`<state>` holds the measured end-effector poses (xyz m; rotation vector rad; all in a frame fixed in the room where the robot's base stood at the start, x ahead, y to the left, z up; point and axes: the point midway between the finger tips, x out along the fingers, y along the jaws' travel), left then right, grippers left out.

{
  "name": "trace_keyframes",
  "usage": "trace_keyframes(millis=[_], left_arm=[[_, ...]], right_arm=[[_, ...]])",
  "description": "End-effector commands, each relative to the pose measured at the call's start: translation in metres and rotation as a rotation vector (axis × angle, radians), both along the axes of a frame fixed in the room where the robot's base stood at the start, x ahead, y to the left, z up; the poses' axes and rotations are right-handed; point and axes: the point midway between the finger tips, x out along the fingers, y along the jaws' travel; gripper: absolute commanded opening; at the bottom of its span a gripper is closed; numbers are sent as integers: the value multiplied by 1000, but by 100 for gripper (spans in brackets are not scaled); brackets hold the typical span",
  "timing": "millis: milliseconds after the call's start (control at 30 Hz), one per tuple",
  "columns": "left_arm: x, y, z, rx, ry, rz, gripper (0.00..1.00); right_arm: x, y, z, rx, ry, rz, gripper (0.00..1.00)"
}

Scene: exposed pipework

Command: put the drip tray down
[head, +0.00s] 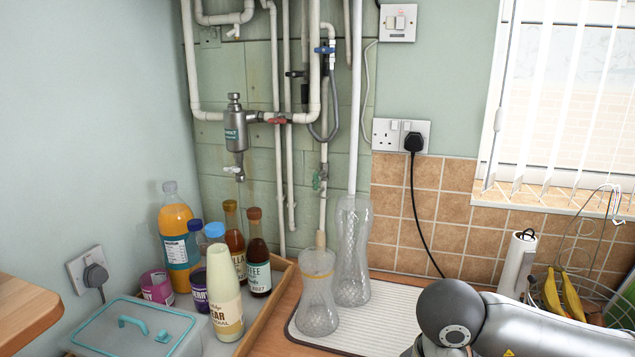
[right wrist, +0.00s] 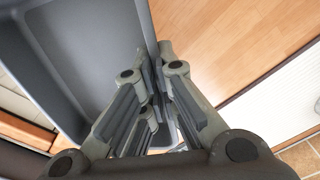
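The drip tray (right wrist: 95,50) is a dark grey, shallow tray with a raised rim, seen at the upper left of the right wrist view. My right gripper (right wrist: 156,68) is shut on its rim, with the tray wall pinched between the fingers. A wooden surface (right wrist: 235,45) shows beside the tray; I cannot tell whether the tray touches it. In the head view neither the tray nor the gripper shows, only part of my arm at the lower right. My left gripper is in neither view.
A white ribbed mat (head: 375,318) holds two clear, narrow-waisted vessels, one in front (head: 317,290) and one behind (head: 353,250). A wooden tray (head: 262,312) of bottles and a lidded box (head: 140,330) stand left. Pipes and a grey filter (head: 236,128) line the wall.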

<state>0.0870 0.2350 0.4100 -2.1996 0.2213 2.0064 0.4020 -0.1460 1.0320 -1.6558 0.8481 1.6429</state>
Motion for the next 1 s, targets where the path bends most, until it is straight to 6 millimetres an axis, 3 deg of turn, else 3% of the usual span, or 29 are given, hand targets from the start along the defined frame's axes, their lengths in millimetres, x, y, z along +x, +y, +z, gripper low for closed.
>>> trace_keyframes(millis=[500,700,1000], left_arm=[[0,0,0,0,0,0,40],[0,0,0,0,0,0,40],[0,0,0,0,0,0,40]], right_arm=[[-18,-38,-26,-2,6,798,0],[-22,-43,-29,-2,8,932,0],[-23,-43,-30,1,8,953,0]])
